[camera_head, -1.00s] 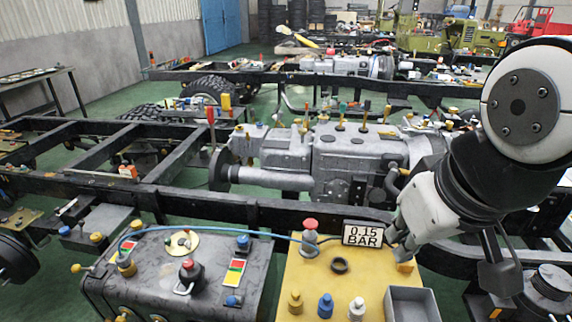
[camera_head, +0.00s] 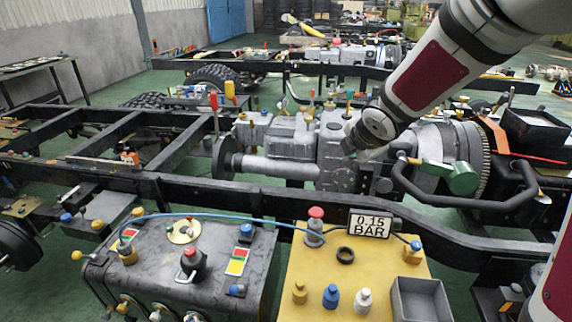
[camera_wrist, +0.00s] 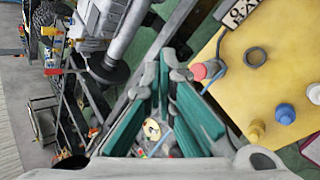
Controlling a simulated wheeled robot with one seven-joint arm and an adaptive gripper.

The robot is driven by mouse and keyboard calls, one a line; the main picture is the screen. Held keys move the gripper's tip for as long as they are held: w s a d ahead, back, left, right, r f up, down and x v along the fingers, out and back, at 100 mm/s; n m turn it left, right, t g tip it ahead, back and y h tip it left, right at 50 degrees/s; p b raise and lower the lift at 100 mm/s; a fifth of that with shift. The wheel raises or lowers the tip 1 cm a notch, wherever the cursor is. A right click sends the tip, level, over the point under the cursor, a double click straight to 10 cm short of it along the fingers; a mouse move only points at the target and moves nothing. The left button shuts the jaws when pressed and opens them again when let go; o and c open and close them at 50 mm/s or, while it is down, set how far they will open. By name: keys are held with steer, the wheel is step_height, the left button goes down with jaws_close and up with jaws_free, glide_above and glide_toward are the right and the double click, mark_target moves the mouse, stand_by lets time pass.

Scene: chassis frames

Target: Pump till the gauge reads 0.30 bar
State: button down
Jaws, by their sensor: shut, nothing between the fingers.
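The gauge (camera_head: 370,224) is a white plate reading 0.15 BAR, at the back of the yellow bench top (camera_head: 327,270). It shows in part in the wrist view (camera_wrist: 238,12). A grey pump-like fitting with a red knob (camera_head: 316,212) stands left of it, with a blue hose (camera_head: 220,217) running left to the dark tank. The red knob also shows in the wrist view (camera_wrist: 203,71), right of my fingertips. A blue-capped fitting (camera_head: 416,246) stands right of the gauge. My gripper (camera_wrist: 165,58) is shut and empty, its green-padded fingers closed at the tips.
A black ring (camera_head: 345,255), yellow, blue and white bottle-like pieces (camera_head: 331,297) and an open grey bin (camera_head: 420,300) occupy the bench top. The dark tank (camera_head: 150,260) with fittings stands left. Chassis rails (camera_head: 250,203) and an engine (camera_head: 335,150) lie behind.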

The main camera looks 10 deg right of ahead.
steer(key=w+a+f+n+y, duration=0.3)
steer(key=w+a+f+n, duration=0.1)
steer(key=w+f+n, duration=0.3)
step_height(320, 180, down, 5)
steer(key=shift+w+a+r+n+y+b, duration=0.2)
steer(key=shift+n+y+b, duration=0.25)
steer(key=shift+n, duration=0.65)
steer(key=b, duration=0.7)
glide_above(317, 208)
steer(key=s, duration=0.1)
step_height(317, 208, down, 7)
steer(key=shift+d+r, duration=0.1)
steer(key=shift+d, duration=0.05)
steer(key=shift+f+b, duration=1)
steer(key=shift+f, duration=0.15)
steer(key=shift+f+b, duration=0.25)
steer(key=shift+b, duration=0.3)
steer(key=shift+s+f+b, duration=0.1)
steer(key=shift+f+b, duration=1.1)
steer(key=shift+b, duration=0.1)
stand_by(0.4)
stand_by(0.3)
steer(key=shift+r+p, duration=1.35)
steer(key=shift+r, duration=0.3)
